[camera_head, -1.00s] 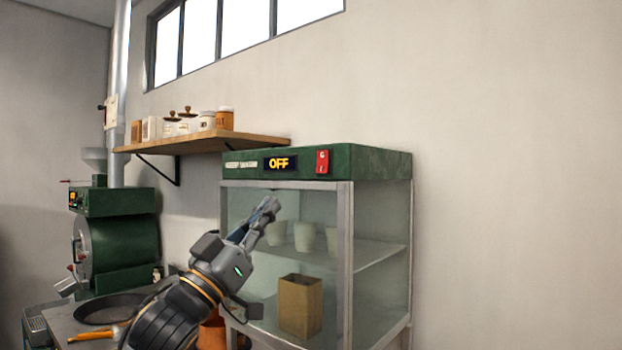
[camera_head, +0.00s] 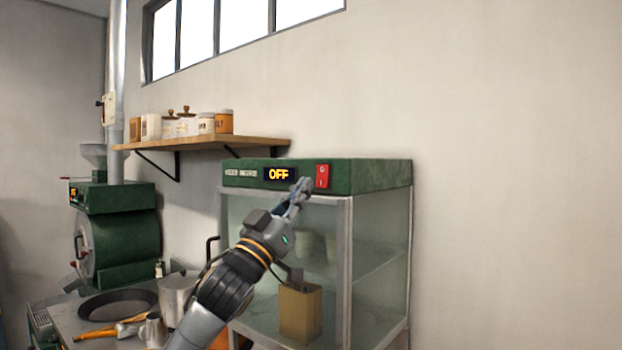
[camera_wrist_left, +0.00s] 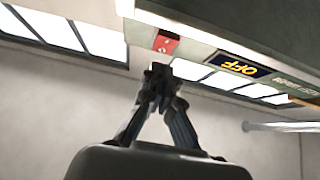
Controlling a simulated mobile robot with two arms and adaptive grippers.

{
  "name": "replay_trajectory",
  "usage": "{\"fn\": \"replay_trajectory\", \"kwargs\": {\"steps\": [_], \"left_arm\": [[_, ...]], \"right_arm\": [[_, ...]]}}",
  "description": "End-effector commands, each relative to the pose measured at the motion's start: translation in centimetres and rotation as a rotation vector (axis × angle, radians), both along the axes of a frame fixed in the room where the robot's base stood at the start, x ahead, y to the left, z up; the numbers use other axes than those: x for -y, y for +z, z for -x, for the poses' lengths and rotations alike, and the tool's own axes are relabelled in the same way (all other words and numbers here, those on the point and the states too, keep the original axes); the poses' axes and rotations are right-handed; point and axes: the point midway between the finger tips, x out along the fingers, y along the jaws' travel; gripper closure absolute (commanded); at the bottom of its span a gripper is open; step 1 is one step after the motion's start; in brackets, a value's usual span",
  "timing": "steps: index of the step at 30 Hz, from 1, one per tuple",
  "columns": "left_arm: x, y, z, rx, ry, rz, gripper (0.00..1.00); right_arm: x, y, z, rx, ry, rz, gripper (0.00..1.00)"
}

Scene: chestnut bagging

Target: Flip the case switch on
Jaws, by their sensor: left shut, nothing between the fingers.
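The glass case has a green top panel (camera_head: 375,176) with a display (camera_head: 279,174) that reads OFF. The red case switch (camera_head: 322,176) sits just right of the display. My left gripper (camera_head: 303,186) is shut and empty, its fingertips just left of and slightly below the switch in the head view. In the left wrist view the switch (camera_wrist_left: 165,43) shows beyond the fingertips (camera_wrist_left: 157,78), with a gap in the picture. I cannot tell whether they touch. My right gripper is not in view.
A paper bag (camera_head: 300,313) stands inside the case behind the glass. A wooden shelf (camera_head: 200,144) with several jars hangs on the wall to the left. A green roaster (camera_head: 125,240), a dark pan (camera_head: 118,304) and a metal pot (camera_head: 176,296) are at lower left.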

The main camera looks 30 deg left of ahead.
Motion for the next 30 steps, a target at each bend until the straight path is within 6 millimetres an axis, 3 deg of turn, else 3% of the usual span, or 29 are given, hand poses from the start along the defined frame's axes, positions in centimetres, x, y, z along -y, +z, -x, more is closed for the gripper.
{"fn": "replay_trajectory", "kwargs": {"steps": [3, 7, 19, 26, 30], "left_arm": [[0.1, -0.2, -1.7, -0.004, -0.002, 0.003, 1.0], [0.2, -0.5, -2.6, -0.004, -0.001, 0.001, 1.0], [0.3, -0.7, -2.8, -0.002, -0.001, 0.001, 1.0], [0.3, -1.4, -3.8, 0.076, -0.004, 0.012, 1.0], [0.3, -0.9, -3.6, 0.074, -0.001, 0.006, 1.0]], "right_arm": [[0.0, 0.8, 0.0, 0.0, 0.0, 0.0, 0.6], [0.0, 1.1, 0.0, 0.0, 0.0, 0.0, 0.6], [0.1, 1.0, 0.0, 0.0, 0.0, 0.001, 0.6], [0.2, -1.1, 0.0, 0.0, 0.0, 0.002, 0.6], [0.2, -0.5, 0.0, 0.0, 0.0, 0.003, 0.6]]}}
